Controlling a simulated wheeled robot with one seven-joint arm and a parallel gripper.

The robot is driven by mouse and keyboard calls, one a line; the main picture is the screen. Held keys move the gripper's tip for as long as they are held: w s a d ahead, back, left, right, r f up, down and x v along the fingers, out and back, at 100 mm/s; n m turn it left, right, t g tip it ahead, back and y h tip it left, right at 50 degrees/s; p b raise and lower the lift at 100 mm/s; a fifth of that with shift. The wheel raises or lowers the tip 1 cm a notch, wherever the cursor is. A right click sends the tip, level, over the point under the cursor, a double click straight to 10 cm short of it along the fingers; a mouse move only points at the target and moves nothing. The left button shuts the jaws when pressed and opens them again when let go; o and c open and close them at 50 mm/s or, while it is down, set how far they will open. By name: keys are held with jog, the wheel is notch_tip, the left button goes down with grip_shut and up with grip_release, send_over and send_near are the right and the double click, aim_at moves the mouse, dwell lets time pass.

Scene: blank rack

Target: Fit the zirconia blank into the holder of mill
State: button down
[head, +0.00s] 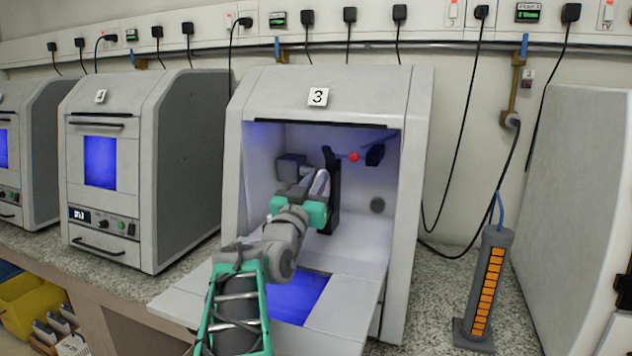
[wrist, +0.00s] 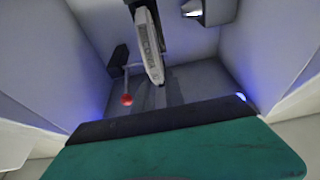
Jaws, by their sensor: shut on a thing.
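The mill (head: 415,130) is the grey cabinet marked 3, standing open with its door lowered. My gripper (head: 316,203) is inside its chamber, close to the dark upright holder (head: 333,212), and is shut. A pale piece (head: 319,184), seemingly the zirconia blank on edge, shows at the gripper in front of the holder. In the wrist view a pale, lettered edge (wrist: 151,50), apparently the blank's, lies along the dark holder part (wrist: 157,12). My teal gripper hides the grasp itself, and I cannot tell whether the blank is seated.
A lever with a red knob (head: 353,156) stands beside the holder; the knob also shows in the wrist view (wrist: 127,99). A grey spindle-like part (head: 291,166) is at the chamber's left. Mill 4 (head: 130,150) is shut. An orange-slotted rack (head: 487,290) stands right.

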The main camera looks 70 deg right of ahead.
jog(key=shift+d+f+b, duration=0.2)
jog(key=shift+d, duration=0.5)
jog(key=shift+d+f+b, duration=0.15)
jog(key=shift+d, duration=0.5)
jog(key=shift+a+f, duration=0.1)
jog(key=shift+a, duration=0.05)
jog(key=shift+a, duration=0.2)
jog(key=shift+a+r+b, duration=0.25)
jog(key=shift+a+b, duration=0.1)
jog(key=shift+a, duration=0.2)
jog(key=shift+a+r+b, duration=0.25)
jog(key=shift+a+b, duration=0.05)
jog(key=shift+a, duration=0.2)
jog(key=shift+b, duration=1.25)
dwell(0.5)
jog(key=shift+d+f+b, duration=0.2)
jog(key=shift+d+f, duration=0.05)
jog(key=shift+d, duration=0.5)
jog(key=shift+d+f+b, duration=0.15)
jog(key=shift+d+f, duration=0.05)
jog(key=shift+d, duration=0.5)
jog(key=c, duration=1.3)
grip_release()
jog(key=shift+w+f, duration=0.1)
jog(key=shift+f, duration=0.1)
